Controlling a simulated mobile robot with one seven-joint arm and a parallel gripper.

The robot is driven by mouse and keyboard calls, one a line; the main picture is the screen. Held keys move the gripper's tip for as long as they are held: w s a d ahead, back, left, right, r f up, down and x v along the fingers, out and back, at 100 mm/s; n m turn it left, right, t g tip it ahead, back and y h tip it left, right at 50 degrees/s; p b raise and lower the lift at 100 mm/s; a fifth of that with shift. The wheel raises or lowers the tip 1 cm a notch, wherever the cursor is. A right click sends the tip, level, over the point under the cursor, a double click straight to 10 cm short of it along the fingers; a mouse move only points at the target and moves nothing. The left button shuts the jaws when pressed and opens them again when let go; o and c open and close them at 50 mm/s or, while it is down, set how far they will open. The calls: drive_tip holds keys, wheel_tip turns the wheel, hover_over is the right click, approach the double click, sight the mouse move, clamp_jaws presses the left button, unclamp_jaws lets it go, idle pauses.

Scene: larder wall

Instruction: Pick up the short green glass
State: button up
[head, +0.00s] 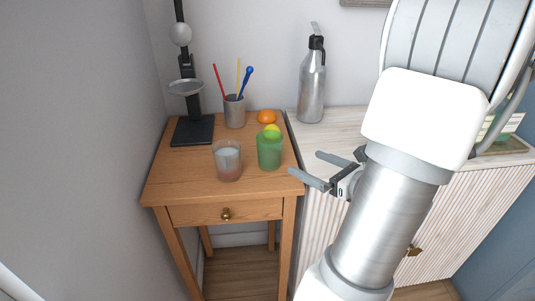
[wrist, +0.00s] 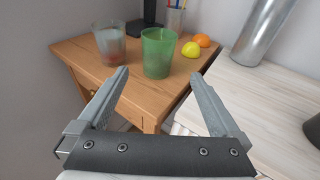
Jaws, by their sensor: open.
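The short green glass (head: 270,152) stands upright near the front right of the small wooden table. It also shows in the wrist view (wrist: 158,54), beyond and between my fingers. My gripper (head: 304,168) is open and empty, to the right of the glass and apart from it in the head view. In the wrist view my gripper (wrist: 160,76) has its two fingers spread wide, pointing towards the glass. Nothing hides the glass in the wrist view.
A clear glass (head: 228,162) stands close left of the green one. A yellow-green fruit (head: 272,129) and an orange (head: 266,116) lie behind it. A pen cup (head: 234,112), a black stand (head: 192,131) and a steel bottle (head: 312,85) are farther back. A pale cabinet adjoins the table.

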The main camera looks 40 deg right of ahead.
sight(279, 151)
drive_tip(key=w, duration=0.2)
drive_tip(key=w+f+b, duration=0.1)
drive_tip(key=w, duration=0.5)
drive_tip(key=shift+w+a+f, duration=0.2)
drive_tip(key=shift+w+f, duration=0.05)
drive_tip(key=shift+f, duration=0.15)
drive_tip(key=shift+w+a+f+b, duration=0.15)
drive_tip(key=shift+w+b, duration=0.2)
drive_tip(key=shift+w, duration=1.25)
drive_tip(key=shift+w+a+b, duration=0.1)
drive_tip(key=shift+w+b, duration=0.25)
drive_tip(key=shift+w, duration=1.2)
drive_tip(key=c, duration=1.4)
drive_tip(key=shift+c, duration=0.3)
